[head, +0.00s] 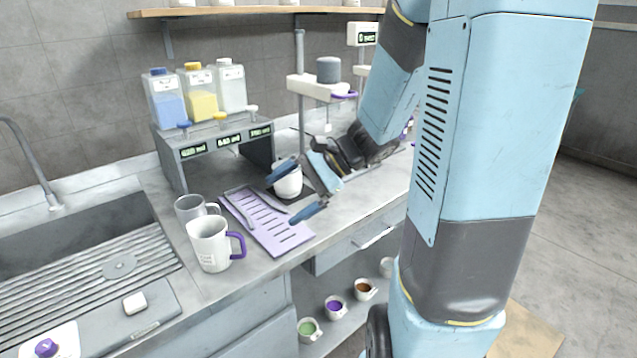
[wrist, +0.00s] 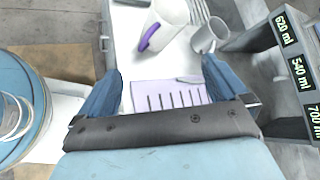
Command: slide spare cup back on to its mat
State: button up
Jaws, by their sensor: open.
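A white cup (head: 288,184) stands upright on the counter beside the rack, partly hidden behind one finger of my gripper. A dark mat (head: 291,198) shows at its foot; I cannot tell how much of the cup rests on it. My gripper (head: 281,198) is open and empty, its fingers spread beside the cup and over the far end of a lilac slotted tray (head: 281,238). In the wrist view the tray (wrist: 150,94) lies between the fingers of my gripper (wrist: 163,72); the white cup cannot be made out there.
A large white mug (head: 208,246) with a purple handle and a grey mug (head: 190,208) stand left of the tray. The dispenser rack (head: 178,160) is behind. A sink (head: 90,230) lies left; the counter's front edge is close.

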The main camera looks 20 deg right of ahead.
jog(key=w+d+f+m+t+y, duration=0.3)
jog(key=w+d+f+m+t, duration=0.1)
jog(key=w+d+m+t, duration=0.4)
jog(key=m+t+h, duration=0.4)
jog(key=m+t, duration=0.1)
jog(key=m, duration=0.3)
send_near(287, 181)
jog(key=d, duration=0.4)
jog(key=shift+w+d+r, duration=0.1)
jog(key=shift+w+r, duration=0.2)
jog(key=shift+w, duration=0.1)
jog(key=shift+w, duration=0.1)
jog(key=x, duration=1.3)
jog(key=shift+a, duration=0.5)
jog(key=shift+w+d, duration=0.1)
jog(key=c, duration=0.9)
